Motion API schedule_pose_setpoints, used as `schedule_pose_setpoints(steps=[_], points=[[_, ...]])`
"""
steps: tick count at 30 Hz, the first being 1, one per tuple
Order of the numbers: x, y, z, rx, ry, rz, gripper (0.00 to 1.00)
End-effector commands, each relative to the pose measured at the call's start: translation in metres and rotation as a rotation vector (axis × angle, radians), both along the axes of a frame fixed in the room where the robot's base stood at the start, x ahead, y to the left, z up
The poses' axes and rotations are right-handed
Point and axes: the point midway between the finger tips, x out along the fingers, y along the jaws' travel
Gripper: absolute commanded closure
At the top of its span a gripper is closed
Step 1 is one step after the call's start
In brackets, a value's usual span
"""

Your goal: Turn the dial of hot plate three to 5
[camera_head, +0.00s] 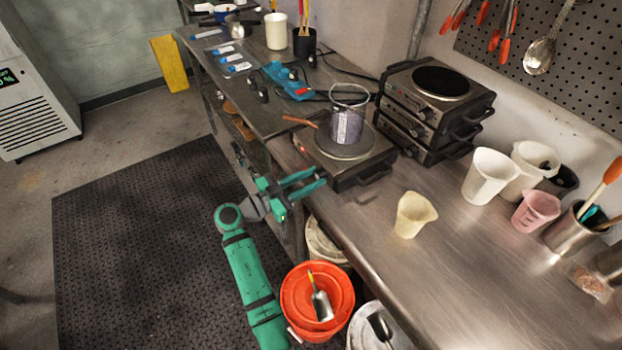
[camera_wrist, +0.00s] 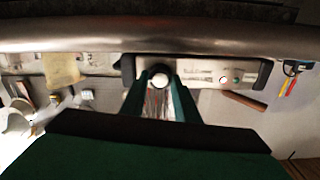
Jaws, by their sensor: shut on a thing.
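A hot plate (camera_head: 362,172) with a dark body and a round top stands at the counter's edge. Its front panel (camera_wrist: 203,71) shows in the wrist view, with small print and two small round marks beside the dial. The pale round dial (camera_wrist: 160,68) sits between the green fingers of my gripper (camera_head: 320,179), which is shut on it. In the wrist view, the fingers (camera_wrist: 161,80) flank the dial on both sides. The dial's setting and the plate's number are not readable. In the head view my gripper hides the dial.
A glass beaker (camera_head: 348,121) of dark content stands on the hot plate, near a wooden handle (camera_head: 299,121). Stacked hot plates (camera_head: 425,115) stand behind. A cream beaker (camera_head: 413,216) stands to the right. An orange bucket (camera_head: 291,300) is below the counter edge.

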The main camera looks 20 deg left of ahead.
Motion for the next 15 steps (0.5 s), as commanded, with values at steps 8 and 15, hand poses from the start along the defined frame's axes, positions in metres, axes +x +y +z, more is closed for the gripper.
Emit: schedule_pose_setpoints(steps=[8, 15], points=[[-0.0006, -0.0002, -0.0023, 0.061, -0.044, 0.000, 0.94], [-0.0005, -0.0003, -0.0022, 0.074, -0.054, -0.001, 0.94]])
